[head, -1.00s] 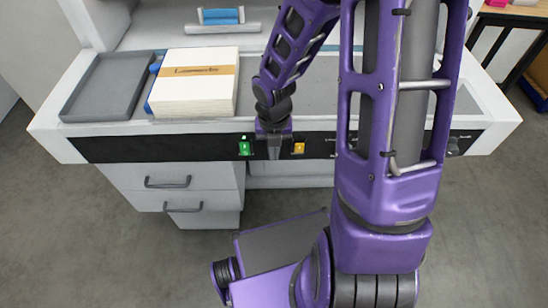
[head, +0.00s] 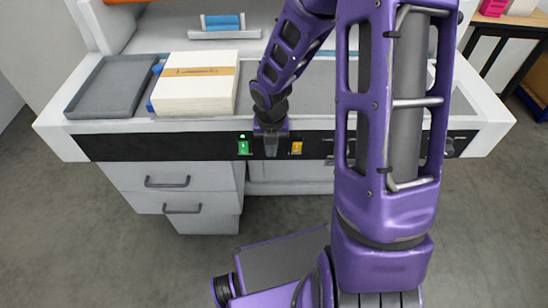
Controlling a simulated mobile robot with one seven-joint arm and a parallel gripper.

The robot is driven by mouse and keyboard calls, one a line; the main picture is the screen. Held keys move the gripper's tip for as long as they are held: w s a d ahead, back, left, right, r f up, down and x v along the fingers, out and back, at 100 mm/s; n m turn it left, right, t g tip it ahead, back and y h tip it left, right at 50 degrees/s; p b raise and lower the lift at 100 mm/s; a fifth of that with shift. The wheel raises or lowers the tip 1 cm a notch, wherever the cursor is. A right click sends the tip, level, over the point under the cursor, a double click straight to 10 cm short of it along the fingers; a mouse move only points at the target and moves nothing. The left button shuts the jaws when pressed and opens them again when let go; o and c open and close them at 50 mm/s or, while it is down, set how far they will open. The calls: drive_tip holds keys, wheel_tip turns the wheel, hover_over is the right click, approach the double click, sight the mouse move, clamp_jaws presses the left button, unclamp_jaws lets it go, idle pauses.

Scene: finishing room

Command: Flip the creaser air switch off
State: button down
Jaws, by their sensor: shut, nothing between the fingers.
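A black switch strip (head: 180,148) runs along the front edge of the grey machine. It carries a lit green switch (head: 244,146) and, to its right, an amber switch (head: 297,148). My gripper (head: 271,152) is shut and empty, pointing down in front of the strip between these two switches. I cannot tell whether it touches the strip. Labels are too small to read, so I cannot tell which switch is the creaser air switch. My arm hides part of the strip further right; a knob (head: 449,147) shows at its right end.
A stack of cream sheets with a tan band (head: 198,80) and an empty grey tray (head: 108,88) stand on the machine top. Drawers (head: 180,185) are below. A dark-legged table (head: 510,38) with pink items is at the back right. Grey floor is open in front.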

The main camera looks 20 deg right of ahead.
drive_tip(key=shift+w+r+p, duration=0.2)
drive_tip(key=shift+r+p, duration=0.65)
drive_tip(key=shift+p, duration=0.05)
drive_tip(key=shift+t, duration=0.3)
